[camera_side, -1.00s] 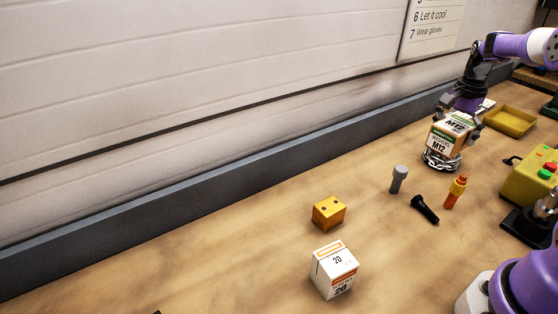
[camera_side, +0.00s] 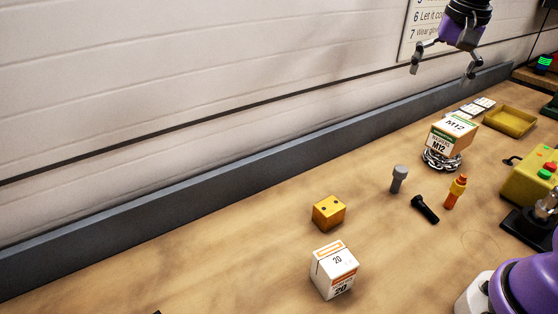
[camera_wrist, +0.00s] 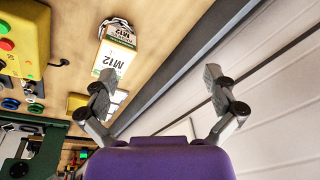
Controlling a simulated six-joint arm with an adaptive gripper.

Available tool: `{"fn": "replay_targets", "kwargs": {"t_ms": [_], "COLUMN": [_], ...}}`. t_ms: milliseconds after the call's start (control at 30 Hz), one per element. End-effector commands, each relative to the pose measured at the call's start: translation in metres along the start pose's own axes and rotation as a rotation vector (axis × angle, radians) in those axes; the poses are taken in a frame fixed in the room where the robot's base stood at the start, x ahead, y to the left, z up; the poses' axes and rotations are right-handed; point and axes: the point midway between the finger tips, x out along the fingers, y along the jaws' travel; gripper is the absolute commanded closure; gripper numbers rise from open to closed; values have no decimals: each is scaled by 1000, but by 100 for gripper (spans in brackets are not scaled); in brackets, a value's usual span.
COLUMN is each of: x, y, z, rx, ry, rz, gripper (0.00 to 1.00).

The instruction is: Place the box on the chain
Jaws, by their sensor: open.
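A box marked M12 (camera_side: 452,136), cardboard with a green and white label, rests on top of a coiled metal chain (camera_side: 441,161) on the bench. In the wrist view the same box (camera_wrist: 116,51) sits with part of the chain (camera_wrist: 112,25) showing around its far end. My gripper (camera_side: 443,72) is open and empty, high above and apart from the box. In the wrist view its two fingers (camera_wrist: 157,90) are spread wide. A second box, white and orange and marked 20 (camera_side: 334,270), stands at the front.
A yellow block with holes (camera_side: 328,212), a grey bolt-like piece (camera_side: 398,179), a black flashlight (camera_side: 425,209) and an orange-red tool (camera_side: 455,192) stand or lie on the bench. A yellow tray (camera_side: 510,121) and a yellow control box (camera_side: 532,178) are to the right. A dark rail (camera_side: 200,205) runs along the wall.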

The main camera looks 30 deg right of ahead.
Motion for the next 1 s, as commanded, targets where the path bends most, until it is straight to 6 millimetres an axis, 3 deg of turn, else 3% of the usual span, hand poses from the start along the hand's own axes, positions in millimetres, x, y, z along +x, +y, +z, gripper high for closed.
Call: {"fn": "replay_targets", "kwargs": {"t_ms": [33,200,300,400,600,1000], "x": [-9,-10,0,11,22,22], "y": [-11,-20,-14,-8,-2,-2], "z": [30,117,155,180,198,197], "rx": [-126,-521,-704,-832,-928,-925], "ry": [31,134,186,225,255,253], "rz": [-32,-128,-173,-205,-227,-225], "gripper": [0,0,0,0,0,0]}}
